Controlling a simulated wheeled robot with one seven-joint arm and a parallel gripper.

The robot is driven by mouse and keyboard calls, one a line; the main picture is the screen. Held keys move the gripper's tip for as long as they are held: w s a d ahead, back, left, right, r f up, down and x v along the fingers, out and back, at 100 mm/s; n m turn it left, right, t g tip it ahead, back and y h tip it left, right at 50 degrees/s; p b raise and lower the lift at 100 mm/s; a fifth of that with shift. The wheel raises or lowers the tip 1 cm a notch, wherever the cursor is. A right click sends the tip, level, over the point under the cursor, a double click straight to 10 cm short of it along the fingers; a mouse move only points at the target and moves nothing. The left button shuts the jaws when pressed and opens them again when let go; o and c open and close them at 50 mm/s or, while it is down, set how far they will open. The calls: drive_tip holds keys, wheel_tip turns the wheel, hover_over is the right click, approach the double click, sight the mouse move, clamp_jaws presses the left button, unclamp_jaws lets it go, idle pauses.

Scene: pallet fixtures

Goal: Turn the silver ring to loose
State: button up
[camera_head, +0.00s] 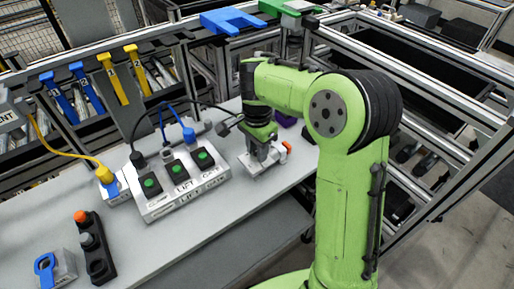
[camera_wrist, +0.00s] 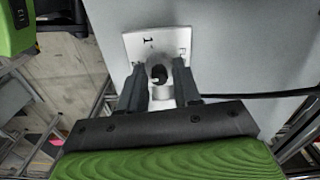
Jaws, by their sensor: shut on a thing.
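A small light-coloured plate fixture (camera_head: 262,165) stands on the grey table, with an orange part at its right side. In the wrist view this plate (camera_wrist: 146,42) carries a "1" mark and other small marks. The silver ring (camera_wrist: 157,62) sits on it, round with a dark hole in its middle. My gripper (camera_wrist: 160,88) has one finger on each side of the ring and is shut on it. In the head view my gripper (camera_head: 262,148) points down onto the fixture and hides the ring. The ring's turn position cannot be read clearly.
A box with several black switches and green buttons (camera_head: 180,180) stands left of the fixture. A yellow cable plug (camera_head: 104,174) and a blue plug (camera_head: 189,135) are close by. A black device with an orange button (camera_head: 90,245) is at front left.

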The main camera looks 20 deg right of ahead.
drive_tip(key=shift+n, duration=0.3)
drive_tip(key=n+p, duration=0.2)
drive_tip(key=n, duration=0.1)
drive_tip(key=shift+a+r+n, duration=0.1)
drive_tip(key=shift+r+n, duration=0.05)
drive_tip(key=shift+n, duration=0.25)
drive_tip(key=n+p, duration=0.2)
drive_tip(key=n, duration=0.3)
drive_tip(key=shift+w, duration=0.1)
drive_tip(key=n+p, duration=0.2)
drive_tip(key=n, duration=0.3)
drive_tip(key=shift+a+n, duration=0.15)
drive_tip(key=shift+n, duration=0.25)
drive_tip(key=shift+n+p, duration=0.3)
drive_tip(key=shift+n, duration=1.9)
drive_tip(key=o, duration=1.1)
drive_tip(key=shift+c, duration=0.2)
